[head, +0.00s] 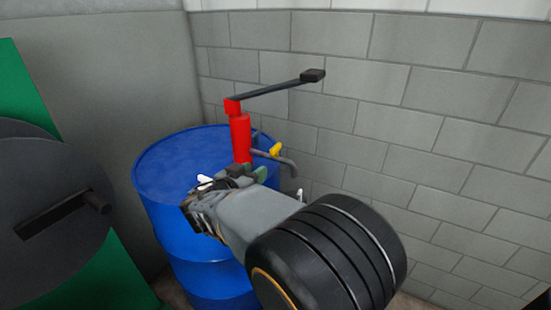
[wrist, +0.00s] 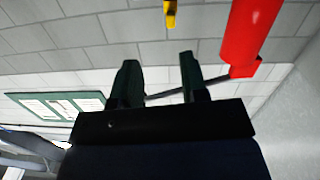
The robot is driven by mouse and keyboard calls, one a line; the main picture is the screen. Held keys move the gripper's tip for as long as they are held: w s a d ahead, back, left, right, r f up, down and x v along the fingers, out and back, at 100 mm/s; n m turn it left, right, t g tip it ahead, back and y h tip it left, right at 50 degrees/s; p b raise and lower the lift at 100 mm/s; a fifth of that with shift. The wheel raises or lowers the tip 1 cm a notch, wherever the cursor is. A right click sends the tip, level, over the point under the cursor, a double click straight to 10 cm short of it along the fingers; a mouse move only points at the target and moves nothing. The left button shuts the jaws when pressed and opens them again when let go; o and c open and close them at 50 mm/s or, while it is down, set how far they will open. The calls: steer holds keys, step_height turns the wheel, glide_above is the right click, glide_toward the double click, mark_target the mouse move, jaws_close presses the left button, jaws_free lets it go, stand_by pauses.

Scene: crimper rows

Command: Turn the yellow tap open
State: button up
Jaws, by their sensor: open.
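The yellow tap (head: 275,149) sits on a grey spout (head: 283,161) that comes off the right side of a red pump (head: 240,137). The pump stands on a blue barrel (head: 160,165). My gripper (head: 250,171) is in front of the pump's lower part, just below the spout, and covers part of the barrel top. In the wrist view the two dark fingers of my gripper (wrist: 161,72) are apart with nothing between them. The yellow tap (wrist: 170,14) shows at the top edge there, beyond and apart from the fingertips. The red pump (wrist: 250,28) is to its right.
A black crank handle (head: 270,90) reaches right from the pump's top. A grey block wall (head: 420,100) stands close behind. A dark round disc with a handle (head: 50,190) and green panels is at the left. A green-framed board (wrist: 60,105) shows in the wrist view.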

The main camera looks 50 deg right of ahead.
mark_target(271, 151)
steer(key=shift+m+t+h, duration=0.3)
steer(key=shift+t+h, duration=0.1)
steer(key=shift+t, duration=0.2)
steer(key=x, duration=0.4)
steer(key=p+x, duration=0.1)
steer(key=x, duration=0.4)
steer(key=w+x, duration=0.1)
steer(key=x, duration=0.4)
steer(key=shift+r, duration=0.1)
jaws_close()
